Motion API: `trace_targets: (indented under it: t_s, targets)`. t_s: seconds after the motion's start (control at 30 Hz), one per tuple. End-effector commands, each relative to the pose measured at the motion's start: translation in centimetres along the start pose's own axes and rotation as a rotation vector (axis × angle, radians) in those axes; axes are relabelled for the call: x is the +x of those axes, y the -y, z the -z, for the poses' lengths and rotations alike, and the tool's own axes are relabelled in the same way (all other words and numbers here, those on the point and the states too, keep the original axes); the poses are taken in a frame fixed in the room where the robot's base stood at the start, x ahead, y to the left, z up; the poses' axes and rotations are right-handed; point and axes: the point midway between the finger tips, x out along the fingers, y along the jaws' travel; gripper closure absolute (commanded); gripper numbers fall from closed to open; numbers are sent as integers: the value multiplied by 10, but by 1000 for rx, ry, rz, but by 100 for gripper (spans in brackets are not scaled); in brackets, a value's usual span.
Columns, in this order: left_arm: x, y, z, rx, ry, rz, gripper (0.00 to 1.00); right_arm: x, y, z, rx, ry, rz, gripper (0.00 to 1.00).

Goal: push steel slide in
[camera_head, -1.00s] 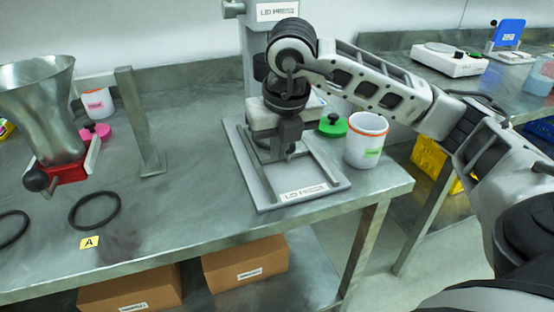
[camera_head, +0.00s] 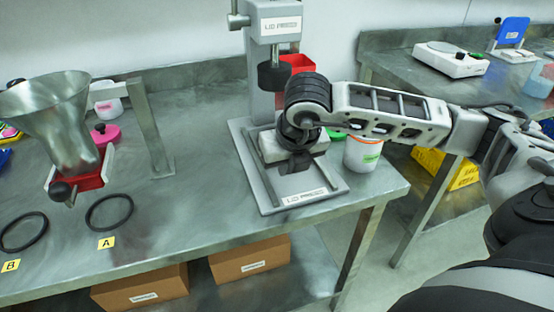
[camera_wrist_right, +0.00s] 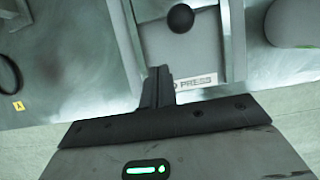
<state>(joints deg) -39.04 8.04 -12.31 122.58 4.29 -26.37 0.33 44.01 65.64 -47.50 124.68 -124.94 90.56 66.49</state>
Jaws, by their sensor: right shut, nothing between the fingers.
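The steel slide (camera_wrist_right: 205,45) is a grey plate between the rails of the lid press (camera_head: 250,168). A black ball knob (camera_wrist_right: 181,18) stands on it in the right wrist view. In the head view my arm hides most of the slide. My right gripper (camera_head: 295,172) is low over the front part of the press base, fingers shut and empty. In the right wrist view the fingertips (camera_wrist_right: 158,74) are at the front of the base, short of the knob and slightly left of it. Contact cannot be told. My left gripper is not in view.
The press's black plunger (camera_head: 274,75) hangs above and behind my gripper. A white cup (camera_head: 363,153) stands close to the right of the base. A steel funnel (camera_head: 58,115) with a red slide stands at left. Bench space between funnel and press is clear.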

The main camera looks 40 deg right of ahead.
Motion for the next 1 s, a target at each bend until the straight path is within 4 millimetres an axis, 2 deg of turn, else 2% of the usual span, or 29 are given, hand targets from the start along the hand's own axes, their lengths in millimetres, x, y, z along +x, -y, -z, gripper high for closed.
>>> trace_targets:
  t_s: [0.1,0.2,0.3,0.5,0.87,1.0]
  targets:
    - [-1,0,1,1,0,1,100,27,0,1,0,-5,2,100]
    - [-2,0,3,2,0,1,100,44,0,-2,1,-1,1,100]
    - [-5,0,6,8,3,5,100,46,0,-21,3,2,0,100]
    - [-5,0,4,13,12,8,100,54,0,-35,0,0,0,100]
    - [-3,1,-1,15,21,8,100,55,0,-38,-1,0,0,100]
    - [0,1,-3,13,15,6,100,59,10,-40,16,0,7,100]
